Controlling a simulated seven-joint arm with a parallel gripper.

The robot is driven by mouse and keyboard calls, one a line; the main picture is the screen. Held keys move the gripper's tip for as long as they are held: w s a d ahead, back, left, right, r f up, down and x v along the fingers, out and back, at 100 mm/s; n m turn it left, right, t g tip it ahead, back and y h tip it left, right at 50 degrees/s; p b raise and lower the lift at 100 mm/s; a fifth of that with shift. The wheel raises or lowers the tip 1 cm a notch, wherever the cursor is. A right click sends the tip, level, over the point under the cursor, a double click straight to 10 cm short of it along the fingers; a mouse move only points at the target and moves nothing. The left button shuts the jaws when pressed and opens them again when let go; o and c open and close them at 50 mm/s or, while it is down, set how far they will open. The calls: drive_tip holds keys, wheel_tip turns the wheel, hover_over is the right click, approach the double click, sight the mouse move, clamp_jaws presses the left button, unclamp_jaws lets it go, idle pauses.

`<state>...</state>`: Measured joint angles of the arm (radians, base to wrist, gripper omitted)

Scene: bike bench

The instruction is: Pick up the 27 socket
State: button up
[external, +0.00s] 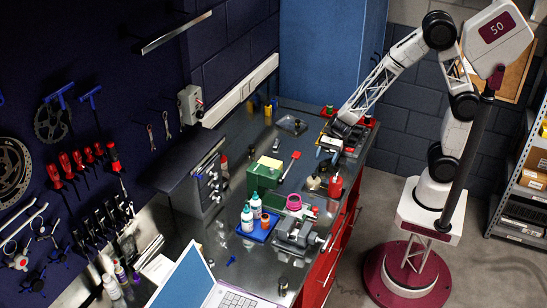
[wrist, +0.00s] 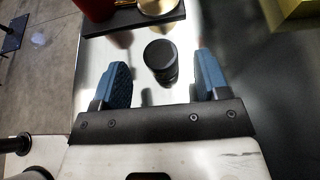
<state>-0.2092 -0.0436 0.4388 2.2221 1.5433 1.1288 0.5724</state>
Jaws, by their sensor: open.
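A dark, round socket (wrist: 161,60) stands on the shiny metal bench top in the wrist view. Its size marking cannot be read, so I cannot tell from the frames whether it is the 27. My gripper (wrist: 162,78) is open, with its two blue-padded fingers on either side of the socket, apart from it. The socket appears slightly ahead of the middle of the gap, and nothing is held. In the external view my gripper (external: 328,146) is low over the far right part of the bench. I cannot make out the socket there.
A dark tray (wrist: 130,24) with a red thing and a brass-coloured thing lies just ahead. A yellow thing (wrist: 296,12) is at the top right. On the bench are a green box (external: 262,180), a blue tray (external: 257,234) with bottles, a vise (external: 297,234) and a laptop (external: 190,278).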

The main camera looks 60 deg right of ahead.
sight(322, 166)
drive_tip(key=shift+x, duration=2.6)
drive_tip(key=shift+r, duration=0.1)
drive_tip(key=c, duration=1.1)
drive_tip(key=shift+r, duration=0.1)
drive_tip(key=shift+r, duration=0.75)
wheel_tip(322, 166, up, 2)
drive_tip(key=shift+r, duration=0.1)
drive_tip(key=s+d, duration=0.2)
drive_tip(key=s, duration=0.2)
drive_tip(key=s+d, duration=0.3)
drive_tip(key=s, duration=0.2)
drive_tip(key=s+d+r, duration=0.1)
drive_tip(key=s+d, duration=0.2)
drive_tip(key=s, duration=0.1)
drive_tip(key=shift+s+d, duration=0.2)
drive_tip(key=shift+s, duration=0.1)
